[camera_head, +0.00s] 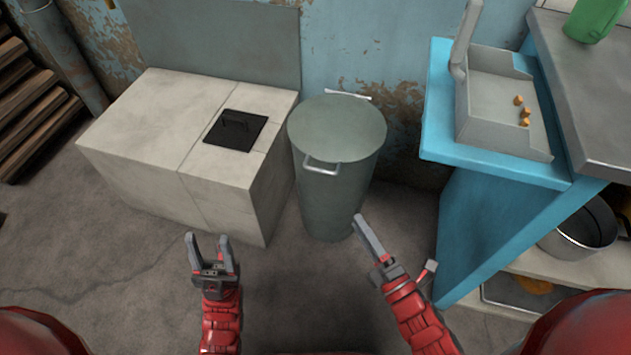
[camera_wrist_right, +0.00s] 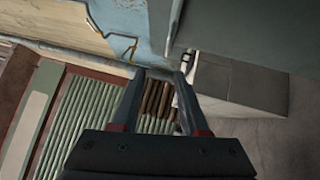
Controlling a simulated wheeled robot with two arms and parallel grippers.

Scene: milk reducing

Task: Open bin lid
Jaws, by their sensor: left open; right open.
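The bin (camera_head: 335,190) is a grey-green metal cylinder standing upright on the floor. Its round lid (camera_head: 335,127) lies flat on top, shut, with a metal handle (camera_head: 322,167) on the front side and another light bar (camera_head: 348,94) at the back rim. My left gripper (camera_head: 209,242) is open and empty, low in front of the pale block, left of the bin. My right gripper (camera_head: 385,245) is at the bin's lower right, apart from the handle. In the right wrist view, its fingers (camera_wrist_right: 158,75) are apart with nothing clearly between them.
A pale block (camera_head: 145,135) with a black hatch (camera_head: 236,130) stands left of the bin. Floor in front of the bin is clear.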

